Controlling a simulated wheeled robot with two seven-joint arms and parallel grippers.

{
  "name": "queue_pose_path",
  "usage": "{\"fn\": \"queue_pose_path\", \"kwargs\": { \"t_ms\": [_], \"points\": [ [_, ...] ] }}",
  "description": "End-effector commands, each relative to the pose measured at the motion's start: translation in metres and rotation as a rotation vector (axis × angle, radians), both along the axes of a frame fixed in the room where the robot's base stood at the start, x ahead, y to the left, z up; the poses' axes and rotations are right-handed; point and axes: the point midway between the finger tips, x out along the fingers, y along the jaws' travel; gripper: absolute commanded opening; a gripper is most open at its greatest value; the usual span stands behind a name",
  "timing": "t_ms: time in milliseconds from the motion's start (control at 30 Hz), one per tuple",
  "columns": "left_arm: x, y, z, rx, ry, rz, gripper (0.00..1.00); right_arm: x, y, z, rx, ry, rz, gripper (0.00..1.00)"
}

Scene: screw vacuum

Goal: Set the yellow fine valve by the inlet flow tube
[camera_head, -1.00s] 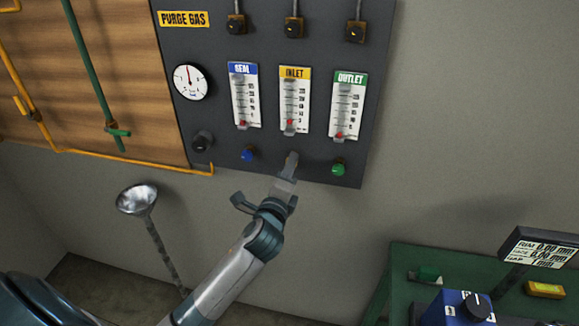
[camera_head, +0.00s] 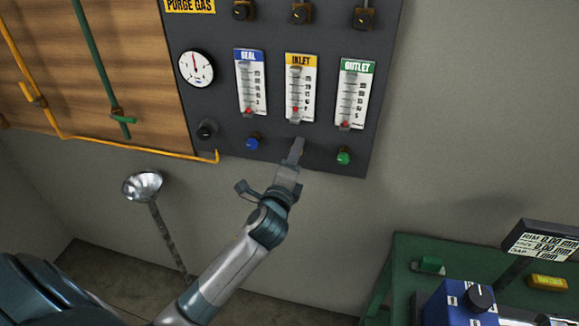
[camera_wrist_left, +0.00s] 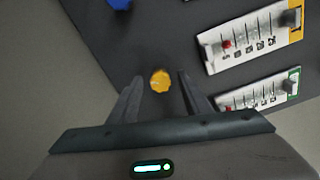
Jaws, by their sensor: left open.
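The yellow fine valve (camera_wrist_left: 160,80) shows in the left wrist view as a small round knob on the dark panel. My left gripper (camera_wrist_left: 158,92) is open, with one finger on each side of the valve; I cannot tell whether either finger touches it. In the head view the left gripper (camera_head: 296,148) is below the inlet flow tube (camera_head: 299,88) and hides the valve. The inlet tube has a yellow label and a red float low on its scale; it also shows in the left wrist view (camera_wrist_left: 250,40). My right gripper is not in view.
The blue valve (camera_head: 252,143) is left of the gripper and the green valve (camera_head: 343,156) is right of it. The seal tube (camera_head: 251,85) and outlet tube (camera_head: 355,95) flank the inlet tube. A metal funnel (camera_head: 142,185) stands at lower left.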

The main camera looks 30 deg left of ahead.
Motion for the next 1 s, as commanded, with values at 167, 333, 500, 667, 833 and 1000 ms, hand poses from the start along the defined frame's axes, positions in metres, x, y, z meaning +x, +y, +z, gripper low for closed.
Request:
{"fn": "queue_pose_path", "kwargs": {
  "t_ms": [167,333,500,667,833,1000],
  "points": [
    [-0.009,-0.003,-0.002,0.000,-0.001,-0.001,0.44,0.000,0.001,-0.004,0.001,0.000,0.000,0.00],
    [-0.029,-0.008,-0.003,-0.001,0.000,-0.001,0.44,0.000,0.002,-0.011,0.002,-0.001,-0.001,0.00],
    [-0.059,-0.016,-0.004,-0.002,0.000,-0.003,0.44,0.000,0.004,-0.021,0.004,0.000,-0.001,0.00],
    [-0.091,-0.024,-0.004,-0.002,0.001,-0.001,0.44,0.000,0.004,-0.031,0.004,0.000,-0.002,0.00],
    [-0.125,-0.033,-0.004,-0.003,0.002,-0.001,0.44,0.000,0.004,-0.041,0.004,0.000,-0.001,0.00],
    [-0.150,-0.038,0.002,-0.001,0.005,0.001,0.44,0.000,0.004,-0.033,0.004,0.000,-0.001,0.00]
  ]
}}
